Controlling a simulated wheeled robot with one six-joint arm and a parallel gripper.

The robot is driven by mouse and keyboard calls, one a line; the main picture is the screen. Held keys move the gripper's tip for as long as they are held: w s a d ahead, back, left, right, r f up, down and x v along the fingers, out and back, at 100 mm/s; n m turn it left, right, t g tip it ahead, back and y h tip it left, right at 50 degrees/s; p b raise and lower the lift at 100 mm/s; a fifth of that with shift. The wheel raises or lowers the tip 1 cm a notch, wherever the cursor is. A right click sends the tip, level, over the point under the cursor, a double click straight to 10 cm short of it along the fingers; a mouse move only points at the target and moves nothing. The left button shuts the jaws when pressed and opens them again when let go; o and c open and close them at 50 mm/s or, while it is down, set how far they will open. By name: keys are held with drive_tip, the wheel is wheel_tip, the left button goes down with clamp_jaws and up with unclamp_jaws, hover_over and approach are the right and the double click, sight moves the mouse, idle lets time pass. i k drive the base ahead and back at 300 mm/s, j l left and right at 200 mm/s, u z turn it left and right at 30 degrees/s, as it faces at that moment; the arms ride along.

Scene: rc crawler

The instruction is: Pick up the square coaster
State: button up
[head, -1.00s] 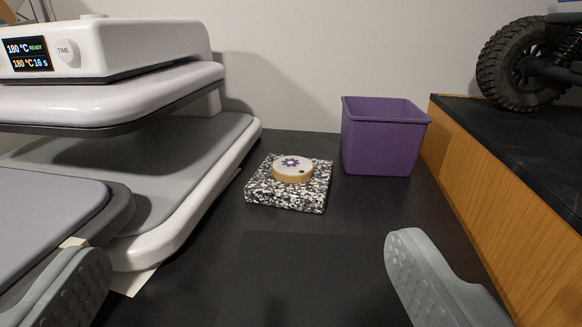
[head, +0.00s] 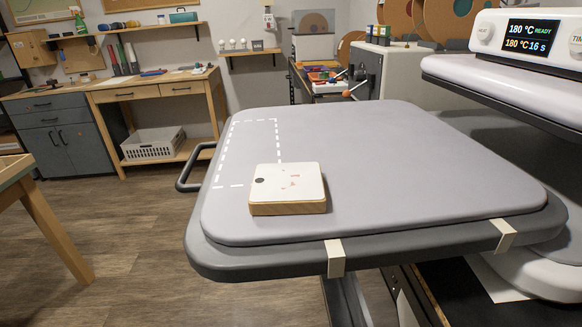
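The square coaster (head: 288,187) has a white top with a faint pink print and a dark round spot near its left corner. Its edge is light wood. It lies flat on the grey pad of the heat press's lower plate (head: 400,180), near the front left edge, partly over the near right part of a white dashed outline (head: 236,122). Nothing is touching it from above. My gripper is not in view.
The press's upper part (head: 500,75), with its display, stands at the right. Two pale clips (head: 336,258) grip the plate's front edge. A dark handle (head: 194,168) sticks out left. A workbench (head: 150,85) stands at the back left; open wood floor lies between.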

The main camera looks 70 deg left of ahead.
sight(297, 188)
drive_tip(key=k+j+u, duration=0.1)
drive_tip(key=u, duration=0.25)
drive_tip(key=k+j+u, duration=0.1)
drive_tip(key=u, duration=0.2)
drive_tip(key=j+u, duration=0.1)
drive_tip(key=u, duration=0.25)
drive_tip(key=k, duration=0.05)
